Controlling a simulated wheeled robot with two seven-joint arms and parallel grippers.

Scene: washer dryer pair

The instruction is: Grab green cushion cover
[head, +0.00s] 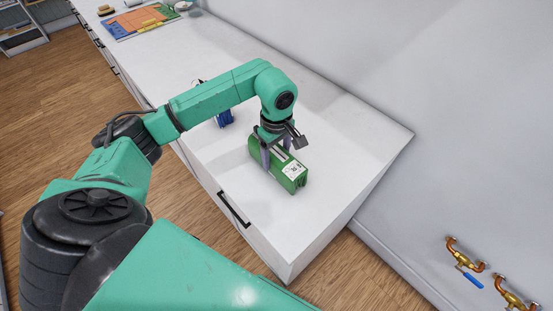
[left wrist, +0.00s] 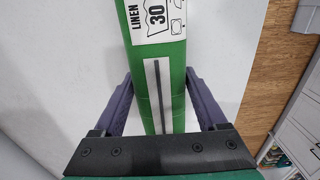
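The green cushion cover (head: 283,168) is a folded, block-like green bundle with a white label, lying on the white counter near its front right end. My left gripper (head: 275,153) points down over it, with one finger on each side of the bundle. In the left wrist view, the cover (left wrist: 165,60) with its LINEN 30 label runs between the two spread dark fingers of my left gripper (left wrist: 158,75). The fingertips are close to its sides; I cannot tell whether they press on it. My right gripper is not in view.
The white counter (head: 340,135) has black-handled drawers and runs along the wall. A small blue object (head: 225,118) stands behind my left forearm. A colourful board (head: 140,20) lies at the far end. Copper pipes with a blue valve (head: 472,278) stick out of the wall at right.

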